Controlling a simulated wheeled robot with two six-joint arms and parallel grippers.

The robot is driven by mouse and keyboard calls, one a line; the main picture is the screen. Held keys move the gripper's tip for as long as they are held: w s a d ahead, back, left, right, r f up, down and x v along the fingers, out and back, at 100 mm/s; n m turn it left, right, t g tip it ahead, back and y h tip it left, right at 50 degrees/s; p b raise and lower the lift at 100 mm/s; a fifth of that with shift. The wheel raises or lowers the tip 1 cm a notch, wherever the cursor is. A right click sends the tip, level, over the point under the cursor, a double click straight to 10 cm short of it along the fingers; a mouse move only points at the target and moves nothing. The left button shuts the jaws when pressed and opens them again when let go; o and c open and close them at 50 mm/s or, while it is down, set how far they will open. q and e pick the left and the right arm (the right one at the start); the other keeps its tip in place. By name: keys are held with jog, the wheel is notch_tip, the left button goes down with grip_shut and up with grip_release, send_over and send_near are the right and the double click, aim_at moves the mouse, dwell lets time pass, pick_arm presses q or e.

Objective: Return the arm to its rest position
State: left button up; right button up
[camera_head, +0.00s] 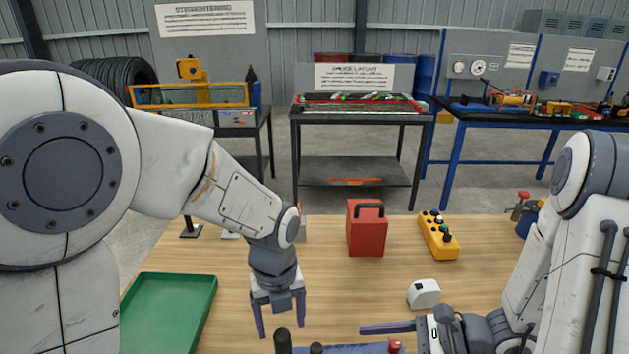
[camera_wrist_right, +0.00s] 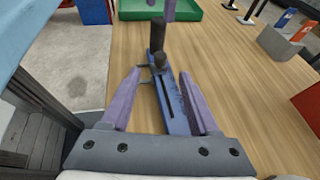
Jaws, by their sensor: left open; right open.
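My left gripper (camera_head: 281,312) hangs fingers-down over the wooden table in the head view. Its purple fingers are apart with nothing between them, close to a black post of the blue fixture (camera_head: 350,349). My right gripper (camera_head: 390,328) is low at the front of the table, pointing left. In the right wrist view its two fingers (camera_wrist_right: 160,78) are spread, with the blue fixture (camera_wrist_right: 178,118) and its black posts seen between and beyond them. I cannot tell whether they touch it. A purple finger of my left gripper shows at that view's top edge.
A green tray (camera_head: 205,291) lies at the table's left. A red box (camera_head: 366,235) with a black handle, a yellow control box (camera_head: 439,240) and a small white block (camera_head: 424,293) stand on the right half. Bare wood lies between the red box and the fixture.

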pick_arm(q)
notch_tip(320, 180, up, 3)
jog(key=s+n, duration=0.7)
jog(key=n, duration=0.5)
jog(key=s+d+r+n+h, duration=0.1)
jog(key=s+n, duration=0.7)
jog(key=n, duration=0.5)
jog(key=shift+d+r, duration=0.15)
jog(key=shift+r, duration=0.15)
pick_arm(e)
jog(key=s+a+r+n+g+h, duration=0.1)
jog(key=s+n+h, duration=0.3)
jog(key=n, duration=0.5)
jog(key=s+a+r+n+g+h, duration=0.1)
jog(key=s+a+r+n+h, duration=0.2)
jog(key=n, duration=0.6)
jog(key=s+a+r+n+h, duration=0.2)
jog(key=s+r+n+h, duration=0.2)
jog(key=n, duration=0.5)
jog(key=shift+s+n+g+h, duration=0.4)
jog(key=shift+s+h, duration=0.3)
jog(key=shift+s, duration=0.05)
